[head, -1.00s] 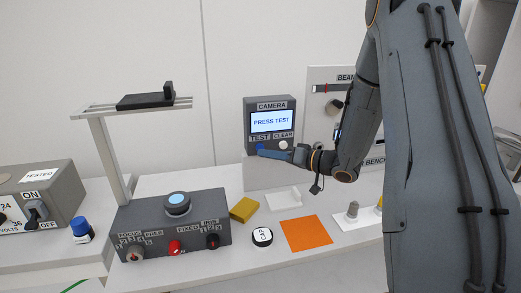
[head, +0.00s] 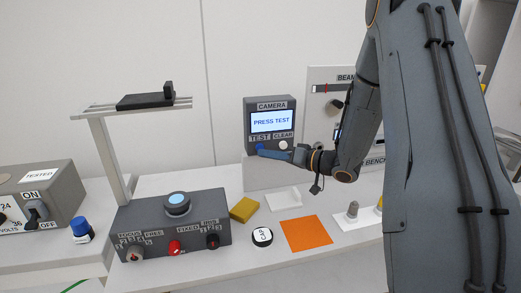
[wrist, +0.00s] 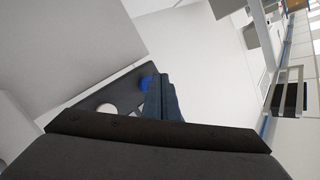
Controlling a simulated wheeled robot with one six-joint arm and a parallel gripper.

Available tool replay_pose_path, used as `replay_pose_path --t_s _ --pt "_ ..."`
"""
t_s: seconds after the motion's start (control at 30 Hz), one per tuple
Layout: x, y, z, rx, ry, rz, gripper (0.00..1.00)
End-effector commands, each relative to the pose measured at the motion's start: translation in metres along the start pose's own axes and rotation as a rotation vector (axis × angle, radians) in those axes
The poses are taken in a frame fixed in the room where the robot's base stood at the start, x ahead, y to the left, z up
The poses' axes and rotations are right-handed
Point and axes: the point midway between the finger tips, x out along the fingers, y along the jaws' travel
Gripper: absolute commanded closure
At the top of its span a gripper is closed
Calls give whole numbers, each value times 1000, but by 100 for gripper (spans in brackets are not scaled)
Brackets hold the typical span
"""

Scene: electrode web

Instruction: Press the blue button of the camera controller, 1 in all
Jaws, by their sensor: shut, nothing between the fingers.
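The camera controller (head: 270,120) is a dark grey box on a white stand, with a lit screen reading "PRESS TEST". Its blue button (head: 260,146) sits under the screen at the left, by the label TEST. A white button (head: 283,144) by the label CLEAR is to its right. My gripper (head: 262,153) is shut and empty, its tip just below and in front of the blue button. In the wrist view the blue button (wrist: 146,82) shows just beside the fingers (wrist: 160,84). I cannot tell whether the tip touches it.
A white column (head: 110,160) with a black piece on top stands at the left.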

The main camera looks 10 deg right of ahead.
Motion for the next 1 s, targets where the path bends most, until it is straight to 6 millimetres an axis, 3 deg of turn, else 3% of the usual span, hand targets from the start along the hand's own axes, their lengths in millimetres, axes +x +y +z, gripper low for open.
replay_pose_path --t_s 1.0 --pt "6 4 -5 0 0 0 100"
